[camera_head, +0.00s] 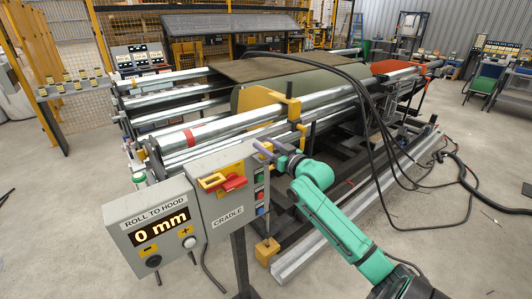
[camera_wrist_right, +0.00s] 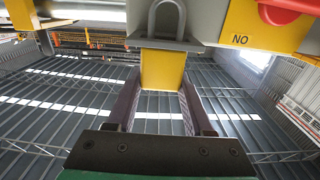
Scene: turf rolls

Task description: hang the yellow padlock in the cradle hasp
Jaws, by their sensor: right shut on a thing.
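The yellow padlock (camera_wrist_right: 163,69) sits between the two fingers of my right gripper (camera_wrist_right: 160,98) in the right wrist view, and the gripper is shut on it. A grey shackle loop (camera_wrist_right: 167,14) and a dark grey bracket (camera_wrist_right: 165,43) show just beyond it, close to the underside of a box. I cannot tell whether the shackle passes through the hasp. In the head view my right gripper (camera_head: 272,150) is at the upper right edge of the grey cradle box (camera_head: 222,210); the padlock cannot be made out there. My left gripper is not in view.
The cradle box carries a red rotary switch (camera_head: 233,183) on a yellow plate. A display box (camera_head: 152,228) reading 0 mm stands to its left. Metal rollers (camera_head: 210,130) lie behind. Black cables (camera_head: 385,130) hang at the right. Open floor (camera_head: 60,220) lies at the left.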

